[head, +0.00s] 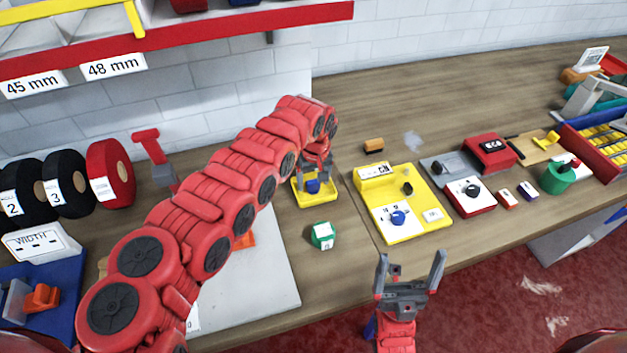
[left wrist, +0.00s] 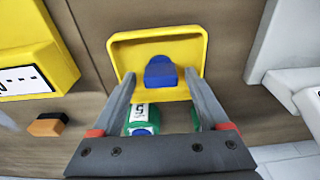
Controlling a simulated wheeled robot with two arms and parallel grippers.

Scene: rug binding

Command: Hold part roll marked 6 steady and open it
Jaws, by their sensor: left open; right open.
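No roll with a readable 6 shows. Black rolls marked 2 (head: 22,200) and 3 (head: 68,185) and a red roll (head: 110,174), its label unreadable, stand at the left in the head view. My left gripper (head: 313,176) is open, pointing down at a yellow tray (head: 331,197) holding a blue piece (head: 313,186). In the left wrist view, a green item (left wrist: 141,117) with a white label, its mark looking like a 5, sits between the left fingers, apart from them and partly hidden. My right gripper (head: 410,275) is open and empty at the table's front edge.
A green block (head: 323,235) stands in front of the tray. A yellow device (head: 400,205) with a blue knob stands right of it, then red and grey devices. A white board (head: 265,290) lies under my left arm. A small orange box (head: 373,145) lies behind.

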